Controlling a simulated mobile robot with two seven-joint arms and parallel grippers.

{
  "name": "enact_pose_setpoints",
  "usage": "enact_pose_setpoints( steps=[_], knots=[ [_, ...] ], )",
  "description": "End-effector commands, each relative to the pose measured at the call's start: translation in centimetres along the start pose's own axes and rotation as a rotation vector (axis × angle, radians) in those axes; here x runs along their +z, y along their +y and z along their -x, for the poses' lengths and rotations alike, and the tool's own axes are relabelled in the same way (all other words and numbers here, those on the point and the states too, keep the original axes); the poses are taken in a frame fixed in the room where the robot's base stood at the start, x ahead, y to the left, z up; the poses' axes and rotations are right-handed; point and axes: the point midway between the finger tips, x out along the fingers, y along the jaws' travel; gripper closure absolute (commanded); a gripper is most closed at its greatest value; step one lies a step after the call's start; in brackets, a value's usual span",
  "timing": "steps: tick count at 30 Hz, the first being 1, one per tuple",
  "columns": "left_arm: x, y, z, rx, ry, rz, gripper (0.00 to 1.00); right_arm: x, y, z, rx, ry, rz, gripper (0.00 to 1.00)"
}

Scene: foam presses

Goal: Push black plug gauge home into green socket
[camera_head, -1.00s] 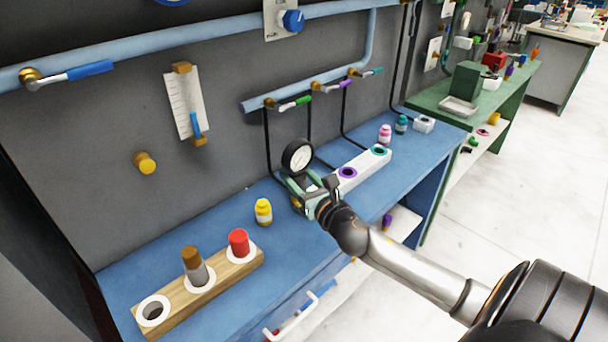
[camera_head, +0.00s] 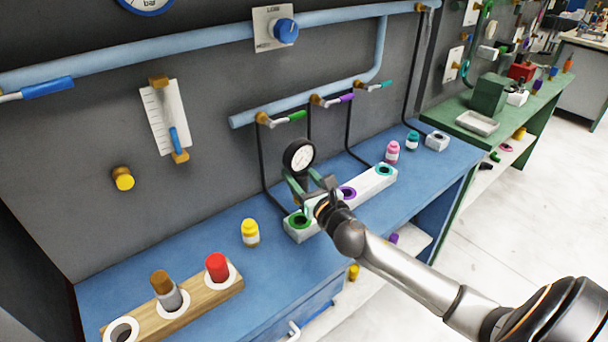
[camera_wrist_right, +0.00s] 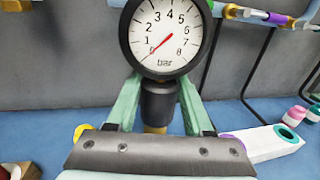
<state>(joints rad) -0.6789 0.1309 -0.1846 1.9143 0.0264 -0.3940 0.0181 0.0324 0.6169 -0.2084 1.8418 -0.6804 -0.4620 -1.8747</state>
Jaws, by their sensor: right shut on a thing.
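The black plug gauge (camera_head: 299,155) has a round white dial and a black body. My right gripper (camera_head: 304,186) is shut on that body. In the right wrist view, the gauge (camera_wrist_right: 160,98) stands upright between the two pale green fingers (camera_wrist_right: 158,105), with a bit of brass stem below. The green socket (camera_head: 300,220) is a ringed hole at the near left end of a white block (camera_head: 330,212). In the head view the gauge shows above the socket; its lower end is hidden by the gripper. My left gripper is not in view.
The block also has a purple socket (camera_head: 347,193) and a teal socket (camera_head: 384,170). A yellow bottle (camera_head: 250,232) and a wooden rack (camera_head: 190,305) with red and brown-topped plugs stand left. Pink (camera_head: 392,151) and teal bottles (camera_head: 412,140) stand behind. Pipes line the wall.

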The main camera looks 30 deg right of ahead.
Motion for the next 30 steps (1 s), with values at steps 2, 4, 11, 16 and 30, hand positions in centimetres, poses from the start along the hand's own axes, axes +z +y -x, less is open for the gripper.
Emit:
enact_pose_setpoints(
  steps=[2,4,11,16,30],
  knots=[
    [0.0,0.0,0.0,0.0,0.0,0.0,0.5,0.2,0.1,-0.1,0.001,-0.004,0.001,1.0],
    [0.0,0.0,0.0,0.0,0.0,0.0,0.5,0.2,0.1,-0.1,0.001,-0.004,0.001,1.0],
    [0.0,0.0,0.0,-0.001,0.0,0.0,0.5,0.2,0.1,-0.1,0.001,-0.004,0.001,1.0],
    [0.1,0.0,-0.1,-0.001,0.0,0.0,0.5,0.1,0.0,-0.1,0.0,-0.004,0.003,1.0],
    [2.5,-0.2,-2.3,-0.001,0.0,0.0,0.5,-3.9,0.0,-0.1,0.001,-0.003,0.002,1.0]
  ],
)
